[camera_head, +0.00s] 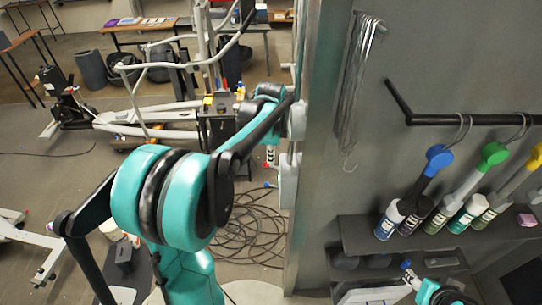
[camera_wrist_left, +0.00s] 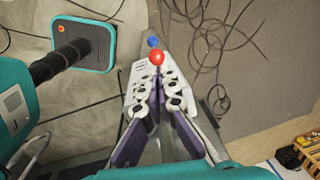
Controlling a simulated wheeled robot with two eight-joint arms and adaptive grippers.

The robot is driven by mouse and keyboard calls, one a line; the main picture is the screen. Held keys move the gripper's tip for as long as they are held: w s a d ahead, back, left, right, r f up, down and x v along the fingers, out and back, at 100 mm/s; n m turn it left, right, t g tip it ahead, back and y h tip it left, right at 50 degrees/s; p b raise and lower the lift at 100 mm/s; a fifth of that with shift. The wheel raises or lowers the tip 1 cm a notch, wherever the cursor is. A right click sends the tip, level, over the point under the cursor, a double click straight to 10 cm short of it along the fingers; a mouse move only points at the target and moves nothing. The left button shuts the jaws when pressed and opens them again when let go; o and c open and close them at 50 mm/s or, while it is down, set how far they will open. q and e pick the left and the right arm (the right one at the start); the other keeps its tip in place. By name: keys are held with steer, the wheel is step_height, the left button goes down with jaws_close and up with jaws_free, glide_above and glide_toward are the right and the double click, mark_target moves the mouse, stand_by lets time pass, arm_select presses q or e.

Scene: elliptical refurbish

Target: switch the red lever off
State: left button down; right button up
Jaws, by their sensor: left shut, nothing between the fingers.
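The red lever's round red knob (camera_wrist_left: 157,57) shows in the left wrist view, just beyond the tips of my left gripper (camera_wrist_left: 158,76). The gripper's fingers are together with nothing held between them. Whether the tips touch the knob I cannot tell. A blue knob (camera_wrist_left: 153,42) sits just past the red one. In the head view my left arm reaches across to the wall edge, and its gripper is small and partly hidden there. A blue knob (camera_head: 267,184) shows below it, beside a pale wall box (camera_head: 288,182). Part of my right arm shows at the bottom right; its fingers are unclear.
A grey wall (camera_head: 318,130) stands right of my left arm. Loose black cables (camera_head: 245,225) lie on the floor below. A shelf (camera_head: 455,245) with several bottles and a black rail (camera_head: 460,119) is at the right. Exercise machines and tables stand behind.

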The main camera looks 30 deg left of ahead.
mark_target(266, 164)
arm_select(q)
steer(key=shift+f, duration=0.15)
steer(key=shift+s+a+f+t+h+b, duration=0.25)
steer(key=shift+a+t+h+b, duration=0.15)
steer(key=shift+h+b, duration=0.3)
stand_by(0.4)
steer(key=shift+s+a+f+t+h+b, duration=0.25)
steer(key=shift+f+t+h+b, duration=0.2)
steer(key=shift+b, duration=0.25)
steer(key=h+b, duration=0.1)
steer(key=a+f+t+h+b, duration=0.1)
steer(key=b, duration=0.1)
steer(key=t+h+b, duration=0.1)
steer(key=h, duration=0.1)
steer(key=shift+s+a+f+b, duration=0.25)
steer(key=shift+s+b, duration=0.1)
steer(key=shift+b, duration=0.05)
steer(key=shift+d, duration=0.1)
steer(key=shift+w+d+r+n, duration=0.3)
steer(key=shift+w+d, duration=0.1)
steer(key=shift+d, duration=0.2)
steer(key=shift+r, duration=0.1)
